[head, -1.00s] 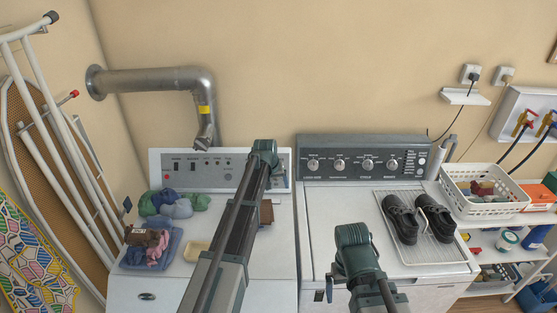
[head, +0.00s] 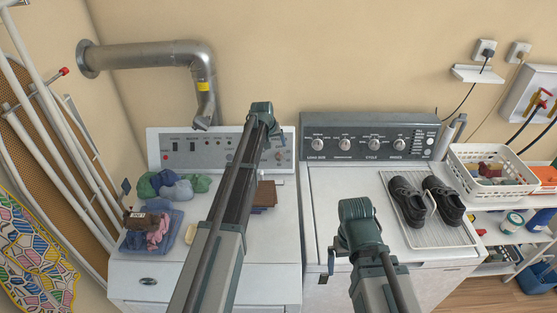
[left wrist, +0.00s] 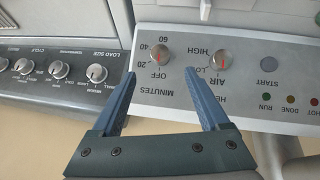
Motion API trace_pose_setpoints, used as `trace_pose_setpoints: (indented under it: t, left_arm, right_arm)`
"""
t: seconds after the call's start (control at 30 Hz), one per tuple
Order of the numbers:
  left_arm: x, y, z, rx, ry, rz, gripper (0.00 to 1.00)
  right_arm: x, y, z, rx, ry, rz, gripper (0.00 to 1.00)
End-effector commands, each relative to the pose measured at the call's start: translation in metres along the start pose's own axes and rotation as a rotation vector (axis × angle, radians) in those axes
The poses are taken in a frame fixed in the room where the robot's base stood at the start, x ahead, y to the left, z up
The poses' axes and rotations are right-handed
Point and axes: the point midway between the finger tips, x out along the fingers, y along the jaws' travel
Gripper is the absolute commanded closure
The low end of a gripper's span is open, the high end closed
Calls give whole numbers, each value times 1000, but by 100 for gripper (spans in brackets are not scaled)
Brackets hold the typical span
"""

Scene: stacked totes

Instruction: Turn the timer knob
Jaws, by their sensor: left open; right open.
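The timer knob (left wrist: 160,54) is a round metallic dial with an orange-red pointer, marked OFF, 20, 40, 60 and MINUTES, upside down in the left wrist view. The pointer appears to point toward OFF. It sits on the white dryer's panel; in the head view this panel (head: 207,150) is at the left, partly behind my arm. My left gripper (left wrist: 160,78) is open and empty, its blue fingers apart on either side of the knob's line; contact cannot be told. Its wrist (head: 262,110) hides the fingertips in the head view. My right gripper (head: 335,262) is open, over the washer's front.
The washer panel (head: 370,140) has several knobs. Shoes (head: 425,200) stand on a rack on the washer. Clothes (head: 170,185) and a brown box (head: 264,194) lie on the dryer. A metal duct (head: 140,55) is behind.

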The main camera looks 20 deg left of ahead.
Motion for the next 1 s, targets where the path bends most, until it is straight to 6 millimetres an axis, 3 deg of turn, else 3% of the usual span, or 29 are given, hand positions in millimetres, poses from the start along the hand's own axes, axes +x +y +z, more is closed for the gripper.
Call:
trace_pose_setpoints:
  t: [0.03,0.6,1.0]
  left_arm:
    - [14,-1,1,0,0,0,22]
    - [100,-1,1,0,0,0,22]
    - [108,0,0,0,0,0,22]
  right_arm:
    - [14,-1,-1,-1,0,0,0]
    - [90,-8,-5,-14,0,3,0]
    - [97,-9,-6,-13,0,3,0]
